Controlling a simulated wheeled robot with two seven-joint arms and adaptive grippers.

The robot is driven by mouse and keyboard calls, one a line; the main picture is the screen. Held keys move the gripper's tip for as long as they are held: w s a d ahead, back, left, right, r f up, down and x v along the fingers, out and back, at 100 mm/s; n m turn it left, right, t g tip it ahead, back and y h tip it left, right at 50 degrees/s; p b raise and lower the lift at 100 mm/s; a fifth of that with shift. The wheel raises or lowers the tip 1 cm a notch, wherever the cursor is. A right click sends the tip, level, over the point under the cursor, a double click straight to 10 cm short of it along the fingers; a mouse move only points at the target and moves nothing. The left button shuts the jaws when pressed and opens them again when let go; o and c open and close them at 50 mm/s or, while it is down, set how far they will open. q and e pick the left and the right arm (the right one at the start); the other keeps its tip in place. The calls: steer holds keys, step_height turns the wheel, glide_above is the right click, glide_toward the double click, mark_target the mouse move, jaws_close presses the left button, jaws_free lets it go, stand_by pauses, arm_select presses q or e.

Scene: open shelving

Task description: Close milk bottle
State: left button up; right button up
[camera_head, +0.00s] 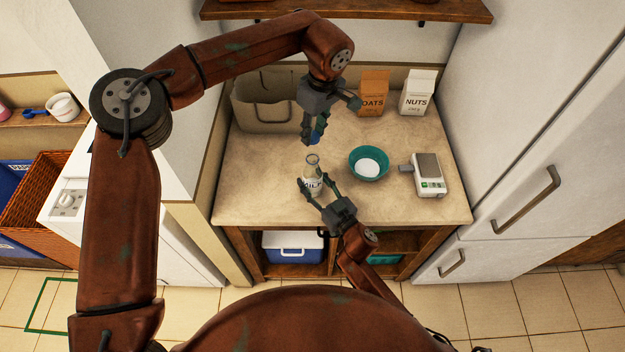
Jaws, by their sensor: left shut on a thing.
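The milk bottle (312,172) stands upright on the counter, clear glass with a white label and an uncapped round mouth. My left gripper (314,134) hangs above it, pointing down and shut on a blue cap (311,141). The cap is apart from the bottle mouth, a little above it, and is partly hidden by the fingers. My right gripper (318,184) reaches in from the front, with one finger on each side of the bottle. I cannot tell whether both fingers touch the glass.
A teal bowl with white contents (381,152) and a kitchen scale (429,173) stand right of the bottle. An oats box (372,88), a nuts box (417,93) and a grey-beige bin (262,112) stand at the back. The counter's left part (255,180) is clear.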

jaws_close()
arm_select(q)
glide_above(312, 158)
steer(key=shift+s+d+f, duration=0.1)
steer(key=shift+f, duration=1.15)
steer(key=shift+s+d+f, duration=0.1)
steer(key=shift+f, duration=1.1)
steer(key=shift+f, duration=0.9)
steer(key=shift+f, duration=0.6)
